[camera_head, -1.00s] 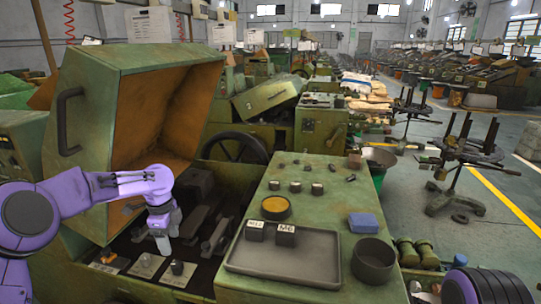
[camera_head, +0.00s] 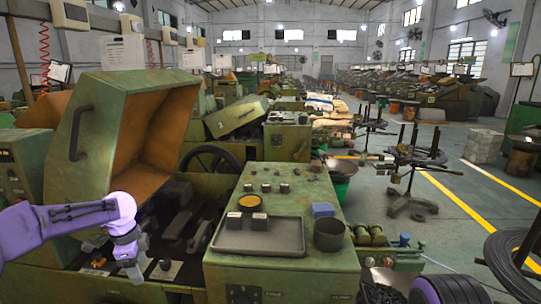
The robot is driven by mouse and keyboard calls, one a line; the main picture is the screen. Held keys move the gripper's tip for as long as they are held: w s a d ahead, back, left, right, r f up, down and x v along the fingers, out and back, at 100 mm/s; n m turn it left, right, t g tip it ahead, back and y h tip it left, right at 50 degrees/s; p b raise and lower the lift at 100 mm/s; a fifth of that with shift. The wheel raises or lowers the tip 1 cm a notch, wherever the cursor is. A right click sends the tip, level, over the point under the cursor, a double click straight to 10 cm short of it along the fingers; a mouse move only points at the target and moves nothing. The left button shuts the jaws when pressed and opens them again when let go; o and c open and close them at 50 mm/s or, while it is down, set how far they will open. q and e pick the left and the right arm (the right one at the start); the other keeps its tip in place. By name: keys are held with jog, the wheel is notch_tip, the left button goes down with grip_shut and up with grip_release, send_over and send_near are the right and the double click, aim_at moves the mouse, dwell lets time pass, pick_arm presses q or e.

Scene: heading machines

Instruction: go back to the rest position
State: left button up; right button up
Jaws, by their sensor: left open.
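My left gripper (camera_head: 130,258) hangs at the lower left, at the end of my purple arm, pointing down. It is open, with nothing seen between its fingers. It is in front of the open bay of the green machine (camera_head: 225,277), near small pale plates with parts on them (camera_head: 165,270). My right gripper is not in view; a purple and black part of mine shows at the bottom right.
The machine's raised lid (camera_head: 120,125) stands close behind my left arm. The machine top holds a grey tray (camera_head: 258,237) with two labelled blocks, a dark cup (camera_head: 328,234) and a blue block (camera_head: 322,210). A wire coil (camera_head: 515,262) stands at right; floor beyond is partly clear.

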pick_arm(q)
jog(key=w+d+f+n+t+h, duration=0.2)
jog(key=w+d+f+n+t, duration=0.2)
jog(key=d+n, duration=0.25)
jog(key=s+d+f+n+t+y, duration=0.1)
jog(key=s+d+f+n, duration=0.1)
jog(key=f+n, duration=0.25)
jog(key=s+d+f+n+t, duration=0.1)
jog(key=s+d+f+n, duration=0.15)
jog(key=f, duration=0.35)
jog(key=s+a+f+n+g+y, duration=0.1)
jog(key=s+f, duration=0.3)
jog(key=s, duration=0.9)
jog(key=s+a+f+n+g+y, duration=0.1)
jog(key=s+f+n, duration=0.3)
jog(key=s, duration=0.9)
jog(key=s+a+f+n+g+y, duration=0.1)
jog(key=s+a+f+n+y, duration=0.1)
jog(key=s, duration=1.1)
notch_tip(320, 180, down, 2)
jog(key=shift+a+f+n+g+y, duration=0.25)
jog(key=shift+a+n+g+y, duration=0.15)
jog(key=shift+n, duration=0.05)
